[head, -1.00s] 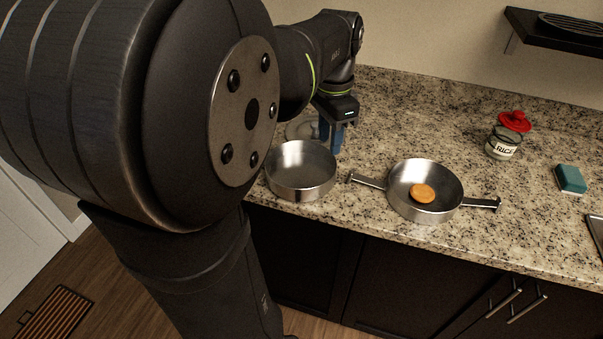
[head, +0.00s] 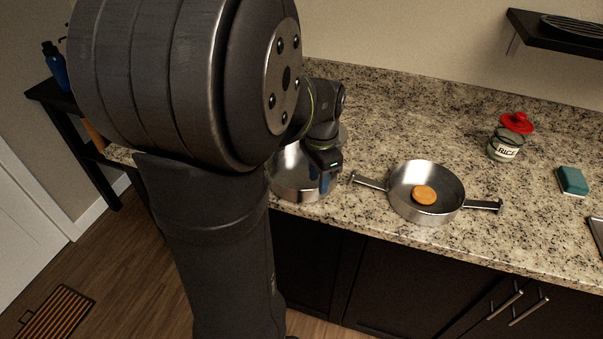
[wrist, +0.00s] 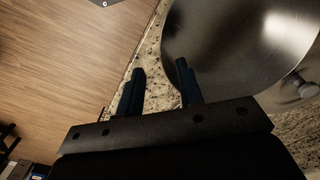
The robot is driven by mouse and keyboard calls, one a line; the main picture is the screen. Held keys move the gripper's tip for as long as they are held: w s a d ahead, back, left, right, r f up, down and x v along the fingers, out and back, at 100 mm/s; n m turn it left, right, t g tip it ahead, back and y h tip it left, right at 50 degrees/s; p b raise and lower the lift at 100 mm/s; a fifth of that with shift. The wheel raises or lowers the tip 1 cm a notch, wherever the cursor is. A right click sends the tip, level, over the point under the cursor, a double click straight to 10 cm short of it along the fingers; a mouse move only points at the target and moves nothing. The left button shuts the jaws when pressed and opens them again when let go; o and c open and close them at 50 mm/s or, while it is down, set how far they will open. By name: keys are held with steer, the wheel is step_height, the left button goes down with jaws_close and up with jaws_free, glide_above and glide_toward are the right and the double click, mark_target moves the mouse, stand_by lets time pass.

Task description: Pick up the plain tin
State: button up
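The plain tin (head: 290,184) is a round, shiny metal pan with no handle showing, standing near the counter's front edge in the head view. My arm hides part of it. It also fills the upper right of the wrist view (wrist: 225,45). My gripper (head: 323,188) is at the tin's right side, pointing down with blue fingers. In the wrist view the fingers (wrist: 160,76) are apart with nothing seen clamped between them. One overlaps the tin's wall and the other is over the counter outside it. I cannot tell whether they touch the tin.
A two-handled steel pan (head: 408,185) with an orange disc (head: 424,195) in it stands close to the right. The counter (head: 420,115) behind the pan is clear.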

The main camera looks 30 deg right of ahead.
mark_target(321, 197)
steer(key=f, duration=0.1)
steer(key=d+f, duration=0.1)
steer(key=f, duration=0.3)
steer(key=shift+w+d, duration=0.2)
steer(key=shift+w, duration=0.1)
jaws_close()
